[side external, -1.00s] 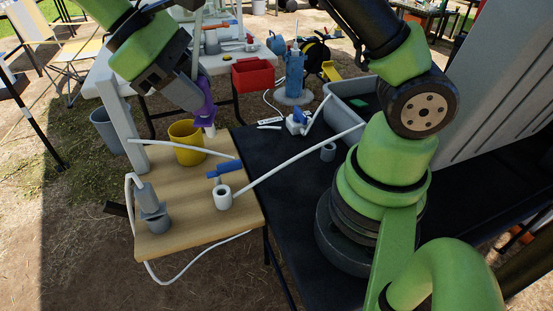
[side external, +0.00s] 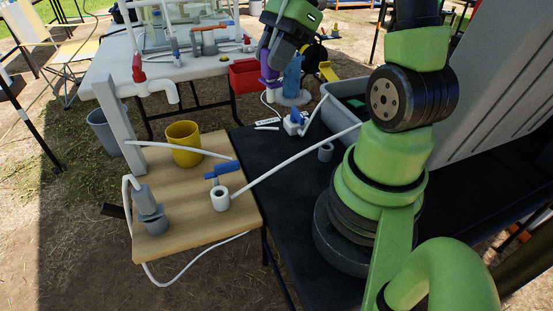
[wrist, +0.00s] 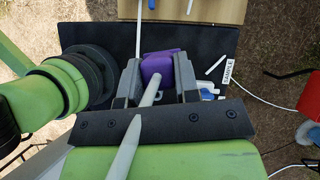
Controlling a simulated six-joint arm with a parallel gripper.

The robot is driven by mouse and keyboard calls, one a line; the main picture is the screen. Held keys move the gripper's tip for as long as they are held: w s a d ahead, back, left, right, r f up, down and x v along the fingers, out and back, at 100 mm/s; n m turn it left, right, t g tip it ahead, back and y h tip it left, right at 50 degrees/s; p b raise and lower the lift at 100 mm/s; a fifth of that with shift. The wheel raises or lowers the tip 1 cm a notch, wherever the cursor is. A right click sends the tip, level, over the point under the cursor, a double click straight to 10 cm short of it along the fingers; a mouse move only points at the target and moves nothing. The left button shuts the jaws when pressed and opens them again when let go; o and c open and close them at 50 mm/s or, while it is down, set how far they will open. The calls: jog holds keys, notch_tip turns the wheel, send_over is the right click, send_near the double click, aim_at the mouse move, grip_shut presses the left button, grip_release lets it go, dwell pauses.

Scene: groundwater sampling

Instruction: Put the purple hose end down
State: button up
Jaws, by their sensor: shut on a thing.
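The purple hose end (wrist: 165,66) is held between the jaws of my gripper (wrist: 158,82) in the wrist view. A pale hose (wrist: 127,142) runs from it towards the bottom of that picture. In the side view the purple hose end (side external: 267,70) shows beside the grey jaws of my gripper (side external: 273,64), in front of the red bin and near the blue pump. It appears raised above the black table (side external: 285,165); the exact height is hard to tell.
A wooden board (side external: 190,222) holds a yellow bucket (side external: 184,150), a white cup with a blue valve (side external: 220,197) and a grey fitting (side external: 150,215). A grey tub (side external: 345,108) sits at the right. The red bin (side external: 247,74) stands behind.

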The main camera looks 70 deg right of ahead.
notch_tip(320, 180, down, 15)
jog(key=d+m+t+h, duration=0.1)
jog(key=m, duration=0.1)
jog(key=shift+s+d, duration=0.2)
jog(key=shift+s, duration=0.1)
dwell(0.4)
jog(key=shift+f, duration=0.6)
jog(key=o, duration=0.9)
jog(key=shift+c, duration=0.2)
jog(key=shift+r, duration=0.15)
